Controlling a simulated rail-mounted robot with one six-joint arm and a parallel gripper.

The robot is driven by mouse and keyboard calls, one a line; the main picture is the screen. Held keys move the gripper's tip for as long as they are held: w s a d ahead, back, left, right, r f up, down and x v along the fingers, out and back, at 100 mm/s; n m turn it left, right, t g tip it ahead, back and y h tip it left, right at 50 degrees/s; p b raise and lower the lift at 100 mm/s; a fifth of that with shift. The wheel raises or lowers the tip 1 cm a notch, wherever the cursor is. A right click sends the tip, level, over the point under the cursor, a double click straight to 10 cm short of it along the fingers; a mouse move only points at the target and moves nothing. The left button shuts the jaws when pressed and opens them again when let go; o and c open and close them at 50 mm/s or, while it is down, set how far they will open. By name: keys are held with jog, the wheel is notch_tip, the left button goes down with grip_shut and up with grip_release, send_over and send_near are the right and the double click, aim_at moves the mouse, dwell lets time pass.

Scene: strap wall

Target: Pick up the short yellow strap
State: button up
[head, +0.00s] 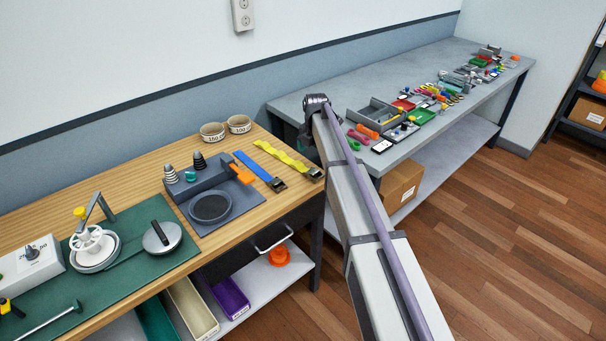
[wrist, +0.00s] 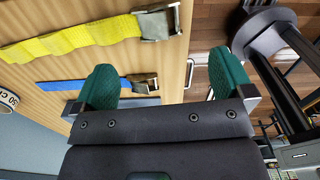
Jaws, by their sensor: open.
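The yellow strap (head: 283,155) lies wavy along the back right of the wooden bench, its metal buckle (head: 315,173) near the right edge. In the wrist view the yellow strap (wrist: 75,38) runs across the upper left, with its buckle (wrist: 157,22) at its right end. My gripper (wrist: 165,80) is open and empty, its green-padded fingers spread apart. The yellow strap is beyond the fingertips, not between them. In the head view my arm ends just right of the strap, and the fingers are mostly hidden there.
A blue strap (head: 250,166) with a buckle lies beside the yellow one; in the wrist view the blue strap (wrist: 70,85) passes behind the left finger. Two labelled rings (head: 212,132) and a grey fixture (head: 212,183) stand left. A grey bench (head: 290,103) with small parts stands right.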

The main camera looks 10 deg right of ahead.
aim_at(314, 170)
notch_tip(314, 170, down, 8)
jog(key=b, duration=0.6)
jog(key=shift+w+f, duration=0.15)
jog(key=shift+r, duration=0.25)
jog(key=c, duration=1.1)
